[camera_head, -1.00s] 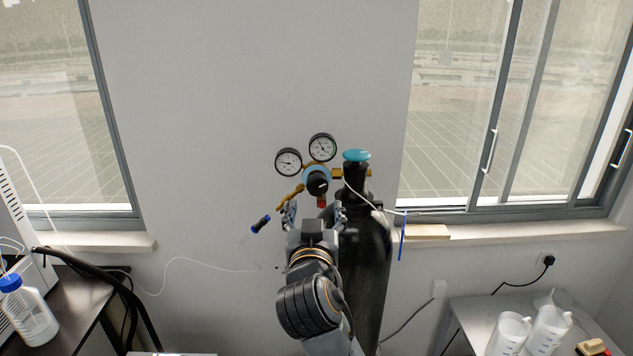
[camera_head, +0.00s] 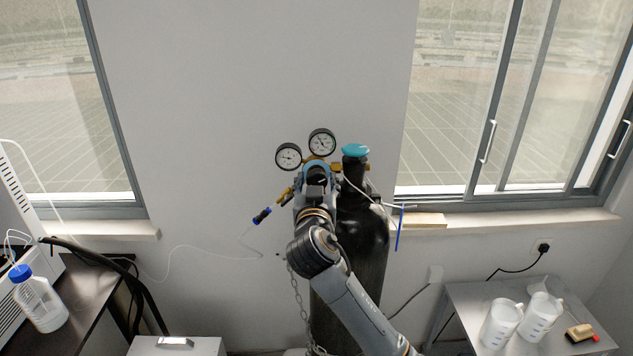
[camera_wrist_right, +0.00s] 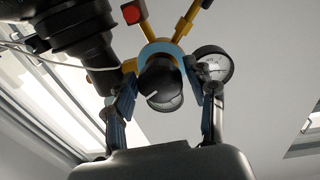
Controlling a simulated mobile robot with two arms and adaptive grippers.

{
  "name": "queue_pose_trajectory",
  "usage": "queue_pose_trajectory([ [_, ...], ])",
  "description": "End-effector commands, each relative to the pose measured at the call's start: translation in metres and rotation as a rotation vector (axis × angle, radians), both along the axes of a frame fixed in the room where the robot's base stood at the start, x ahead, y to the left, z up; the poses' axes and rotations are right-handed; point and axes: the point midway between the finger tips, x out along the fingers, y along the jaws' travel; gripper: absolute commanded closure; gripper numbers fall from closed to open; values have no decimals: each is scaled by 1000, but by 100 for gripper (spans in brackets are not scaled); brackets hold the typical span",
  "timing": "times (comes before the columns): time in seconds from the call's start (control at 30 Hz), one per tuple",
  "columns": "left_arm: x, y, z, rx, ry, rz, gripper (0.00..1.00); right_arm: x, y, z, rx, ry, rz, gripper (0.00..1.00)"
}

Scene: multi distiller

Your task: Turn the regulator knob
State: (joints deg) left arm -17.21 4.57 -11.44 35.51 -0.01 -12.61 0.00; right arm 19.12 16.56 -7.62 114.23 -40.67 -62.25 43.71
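The regulator's black knob (camera_wrist_right: 162,85) shows in the right wrist view, in front of the blue regulator ring (camera_wrist_right: 160,49). My right gripper (camera_wrist_right: 160,78) is open, with one finger on each side of the knob and small gaps visible between. In the head view, my right gripper (camera_head: 316,180) is in front of the regulator and hides most of the knob. Two round gauges (camera_head: 288,156) and (camera_head: 321,142) sit above it. My left gripper is not in view.
A black gas cylinder (camera_head: 362,230) with a turquoise top valve (camera_head: 355,150) stands close beside my right gripper. A blue-ended hose fitting (camera_head: 262,215) hangs to the left. A side table (camera_head: 465,300) with white jugs is at the lower right.

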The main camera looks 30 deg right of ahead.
Motion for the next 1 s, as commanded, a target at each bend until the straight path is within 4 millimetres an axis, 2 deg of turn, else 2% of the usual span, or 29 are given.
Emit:
queue_pose_trajectory([
  [0.03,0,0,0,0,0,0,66,0,0,0,0,0,0,61],
  [0.17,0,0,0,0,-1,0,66,0,0,0,0,0,0,88],
  [0.47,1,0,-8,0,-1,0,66,0,1,-2,34,-21,1,88],
  [1.0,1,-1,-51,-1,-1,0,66,0,1,-3,334,-204,1,88],
])
